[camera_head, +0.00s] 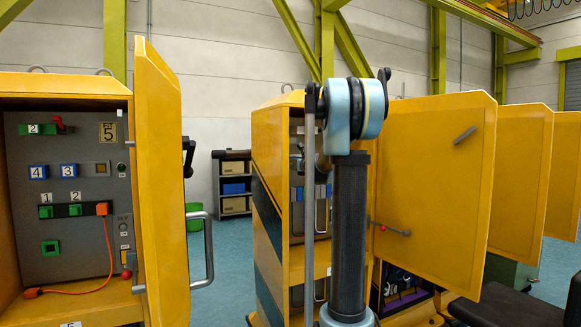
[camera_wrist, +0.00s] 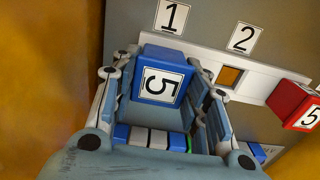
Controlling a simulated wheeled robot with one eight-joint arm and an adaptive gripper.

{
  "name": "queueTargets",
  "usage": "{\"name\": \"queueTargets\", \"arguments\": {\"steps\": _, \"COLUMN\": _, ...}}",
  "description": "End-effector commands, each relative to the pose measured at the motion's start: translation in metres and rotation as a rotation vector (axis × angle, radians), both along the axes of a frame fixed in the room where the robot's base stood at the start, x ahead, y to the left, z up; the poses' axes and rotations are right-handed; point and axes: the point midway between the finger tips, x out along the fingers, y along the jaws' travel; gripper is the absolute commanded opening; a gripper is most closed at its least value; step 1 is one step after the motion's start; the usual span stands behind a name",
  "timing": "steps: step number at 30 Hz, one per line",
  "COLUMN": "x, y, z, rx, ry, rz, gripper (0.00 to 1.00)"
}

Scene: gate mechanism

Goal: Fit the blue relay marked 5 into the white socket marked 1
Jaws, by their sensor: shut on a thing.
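In the wrist view, my gripper (camera_wrist: 167,62) is shut on the blue relay (camera_wrist: 160,86). The relay's face carries a white label with a 5, which appears turned sideways. The relay is in front of the white strip (camera_wrist: 260,87), below the label 1 (camera_wrist: 171,16). The relay and fingers hide the socket marked 1. I cannot tell whether the relay touches the strip or is partly in it. In the head view my arm shows at the middle, but the gripper and relay are not seen.
Right of the relay, an open socket (camera_wrist: 231,76) lies under label 2 (camera_wrist: 243,38). A red block marked 5 (camera_wrist: 294,104) sits at the strip's right end. A yellow wall is close on the left. In the head view, an open cabinet door (camera_head: 436,180) stands right of my arm.

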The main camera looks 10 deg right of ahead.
Motion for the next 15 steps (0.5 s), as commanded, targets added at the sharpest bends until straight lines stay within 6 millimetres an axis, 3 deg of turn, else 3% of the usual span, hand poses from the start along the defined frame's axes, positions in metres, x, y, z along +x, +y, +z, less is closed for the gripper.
{"name": "queueTargets", "arguments": {"steps": 7, "x": 0.0018, "y": 0.0007, "z": 0.0006, "rx": 0.001, "ry": 0.000, "rz": 0.001, "gripper": 0.16}}
{"name": "queueTargets", "arguments": {"steps": 8, "x": 0.0018, "y": 0.0007, "z": 0.0007, "rx": 0.001, "ry": 0.000, "rz": 0.001, "gripper": 0.40}}
{"name": "queueTargets", "arguments": {"steps": 11, "x": 0.0017, "y": 0.0007, "z": 0.0006, "rx": 0.001, "ry": 0.000, "rz": 0.001, "gripper": 0.40}}
{"name": "queueTargets", "arguments": {"steps": 15, "x": 0.0015, "y": 0.0006, "z": 0.0005, "rx": 0.000, "ry": 0.000, "rz": 0.001, "gripper": 0.65}}
